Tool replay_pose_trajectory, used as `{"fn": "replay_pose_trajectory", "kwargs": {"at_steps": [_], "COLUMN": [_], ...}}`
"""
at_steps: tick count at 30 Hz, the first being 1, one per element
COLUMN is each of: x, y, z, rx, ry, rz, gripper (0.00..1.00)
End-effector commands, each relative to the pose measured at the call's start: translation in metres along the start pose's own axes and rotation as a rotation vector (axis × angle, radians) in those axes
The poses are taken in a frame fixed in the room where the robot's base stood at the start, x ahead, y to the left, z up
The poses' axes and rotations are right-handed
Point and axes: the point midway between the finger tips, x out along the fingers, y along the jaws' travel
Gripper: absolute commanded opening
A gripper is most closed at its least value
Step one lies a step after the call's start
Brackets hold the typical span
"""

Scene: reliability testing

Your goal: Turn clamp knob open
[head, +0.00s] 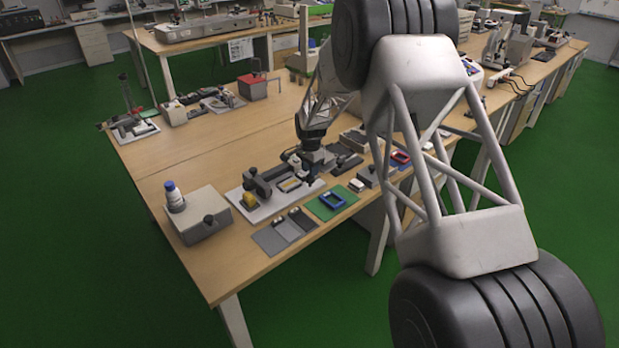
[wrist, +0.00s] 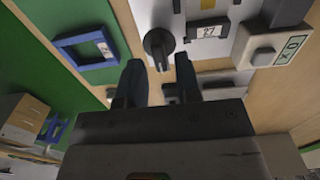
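A dark round knob with a narrow grip bar (wrist: 158,42), which looks like the clamp knob, is at the top centre of the wrist view, over a pale plate (wrist: 226,45). My gripper (wrist: 158,66) is open, its two dark fingers apart. The knob lies ahead of and roughly between the fingertips; I see no clear contact. In the head view my gripper (head: 309,176) is low over the right end of the pale fixture plate (head: 262,211). A grey clamp-like fixture (head: 262,183) stands on that plate, left of the gripper. The knob cannot be clearly made out there.
A blue frame (head: 333,199) lies on a green mat (head: 347,209) at the front. A grey box (head: 205,232) with a white bottle (head: 175,202) stands left. Grey plates (head: 271,240) lie near the front edge. A "27" label (wrist: 208,31) and buttoned block (wrist: 267,50) are right of the knob.

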Motion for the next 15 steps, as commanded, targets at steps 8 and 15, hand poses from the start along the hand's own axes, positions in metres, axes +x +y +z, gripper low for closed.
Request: {"fn": "replay_pose_trajectory", "kwargs": {"at_steps": [8, 15], "x": [-0.016, -0.025], "y": [0.0, 0.0], "z": [0.0, 0.0], "rx": [0.0, 0.0], "ry": [0.0, 0.0], "rz": [-0.001, 0.001], "gripper": [0.31, 0.31]}}
